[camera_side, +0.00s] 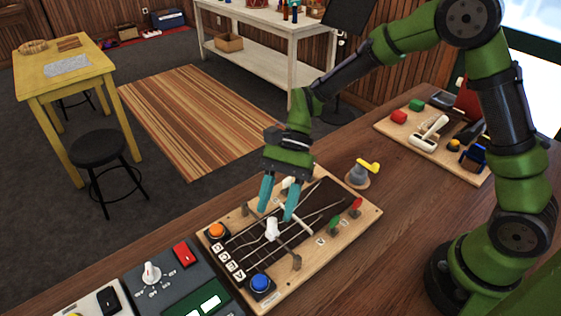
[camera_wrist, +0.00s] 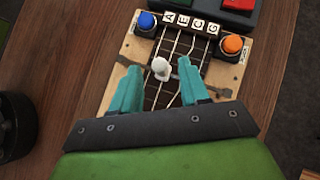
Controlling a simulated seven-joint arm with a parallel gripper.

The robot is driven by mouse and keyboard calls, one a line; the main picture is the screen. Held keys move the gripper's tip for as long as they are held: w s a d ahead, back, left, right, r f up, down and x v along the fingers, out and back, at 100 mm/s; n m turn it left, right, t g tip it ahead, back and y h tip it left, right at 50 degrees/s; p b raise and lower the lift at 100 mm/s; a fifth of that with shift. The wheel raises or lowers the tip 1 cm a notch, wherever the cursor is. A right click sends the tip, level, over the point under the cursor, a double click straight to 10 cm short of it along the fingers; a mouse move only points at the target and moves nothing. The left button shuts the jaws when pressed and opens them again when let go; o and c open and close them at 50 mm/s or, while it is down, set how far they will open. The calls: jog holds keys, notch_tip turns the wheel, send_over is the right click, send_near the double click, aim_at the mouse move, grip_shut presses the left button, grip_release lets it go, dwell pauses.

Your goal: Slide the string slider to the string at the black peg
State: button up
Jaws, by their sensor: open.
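The string slider is a white knob (camera_side: 272,229) on a thin grey bar across the dark fretboard of a wooden board (camera_side: 370,213). In the wrist view the white knob (camera_wrist: 160,68) shows between my fingertips, nearer the left finger. My gripper (camera_side: 276,214) is open over the fretboard, its teal fingers on either side of the knob in the wrist view. I cannot tell whether they touch it. A red peg (camera_side: 357,205) and a green peg (camera_side: 334,223) stand at the right end. A white peg (camera_side: 288,184) shows behind my gripper. I cannot make out the black peg.
An orange button (camera_side: 217,231) and a blue button (camera_side: 260,283) sit at the board's near end, beside letter tiles. A control panel (camera_side: 165,275) is close by on the left. A grey piece with a yellow handle (camera_side: 358,174) stands behind the board.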

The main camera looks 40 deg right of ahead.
aim_at(272, 218)
jog(key=shift+x, duration=1.95)
grip_shut()
